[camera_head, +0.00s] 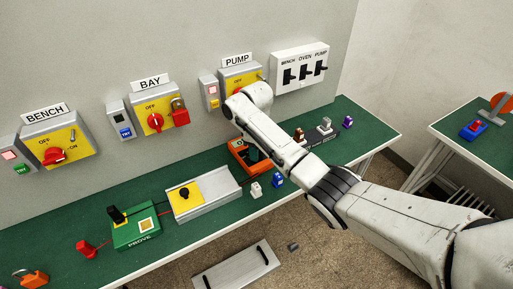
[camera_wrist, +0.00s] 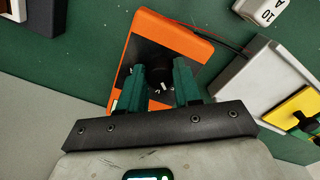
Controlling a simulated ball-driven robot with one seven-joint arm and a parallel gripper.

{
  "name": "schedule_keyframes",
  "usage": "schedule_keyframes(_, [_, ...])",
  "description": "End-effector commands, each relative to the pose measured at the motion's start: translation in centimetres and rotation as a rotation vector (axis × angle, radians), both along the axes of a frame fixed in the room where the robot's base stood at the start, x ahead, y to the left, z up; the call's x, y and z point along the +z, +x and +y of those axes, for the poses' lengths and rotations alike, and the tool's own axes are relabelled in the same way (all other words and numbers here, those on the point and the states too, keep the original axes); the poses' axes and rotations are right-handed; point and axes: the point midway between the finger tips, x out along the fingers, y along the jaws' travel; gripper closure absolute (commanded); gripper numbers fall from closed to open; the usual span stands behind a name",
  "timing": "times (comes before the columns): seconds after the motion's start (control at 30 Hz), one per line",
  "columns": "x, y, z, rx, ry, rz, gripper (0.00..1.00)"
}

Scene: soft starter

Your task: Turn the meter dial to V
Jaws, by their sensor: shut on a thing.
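The orange meter (camera_wrist: 197,52) lies on the green bench. In the wrist view its dark face and round black dial (camera_wrist: 158,76) show between the green fingers of my gripper (camera_wrist: 157,68). The fingers stand on either side of the dial and are shut on it. Small white marks show near the dial, but they are too small to read, so I cannot tell which setting it points at. In the head view the meter (camera_head: 238,146) shows partly behind my arm, and the dial is hidden there.
A grey block with a yellow plate (camera_head: 186,190) stands left of the meter, with the green PROVE box (camera_head: 136,230) further left. Switch boxes line the wall.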

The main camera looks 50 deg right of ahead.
Motion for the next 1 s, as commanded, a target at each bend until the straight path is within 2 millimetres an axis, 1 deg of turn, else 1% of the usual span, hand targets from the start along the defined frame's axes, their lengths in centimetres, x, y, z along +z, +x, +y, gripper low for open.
schedule_keyframes(0.03, [0.29, 0.04, 0.15, -0.037, 0.002, 0.001, 0.98])
schedule_keyframes(0.3, [0.2, 0.03, 0.2, -0.251, 0.002, 0.0, 0.98])
schedule_keyframes(0.5, [0.16, 0.04, 0.18, -0.377, 0.0, -0.001, 0.98])
schedule_keyframes(0.73, [0.1, 0.05, 0.15, -0.464, -0.001, -0.001, 0.98])
schedule_keyframes(1.0, [0.07, 0.07, 0.12, -0.494, 0.0, -0.003, 0.98])
